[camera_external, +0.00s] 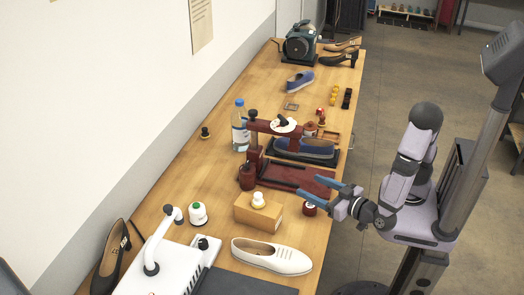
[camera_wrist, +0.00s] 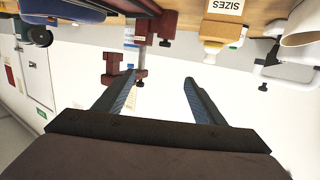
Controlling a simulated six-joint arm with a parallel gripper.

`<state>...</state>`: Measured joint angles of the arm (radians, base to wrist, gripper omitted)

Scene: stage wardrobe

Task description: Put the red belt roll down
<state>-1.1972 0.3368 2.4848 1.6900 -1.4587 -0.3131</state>
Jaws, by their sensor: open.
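The red belt roll appears to be the small dark red round thing (camera_external: 309,209) on the wooden table (camera_external: 225,165), near its right edge, beside the wooden block. My gripper (camera_external: 309,187) is open, with its blue fingers reaching over the table edge just above the roll. It looks apart from the roll, though the exact gap is hard to tell. In the wrist view the fingers (camera_wrist: 160,79) are spread with nothing between them. I cannot make out the roll in the wrist view.
A wooden block (camera_external: 245,212) with a white knob stands left of the roll. A white shoe (camera_external: 271,256) lies nearer the camera. A dark red press (camera_external: 290,175) and a blue shoe (camera_external: 308,148) are farther back. A bottle (camera_external: 240,128) stands behind the press.

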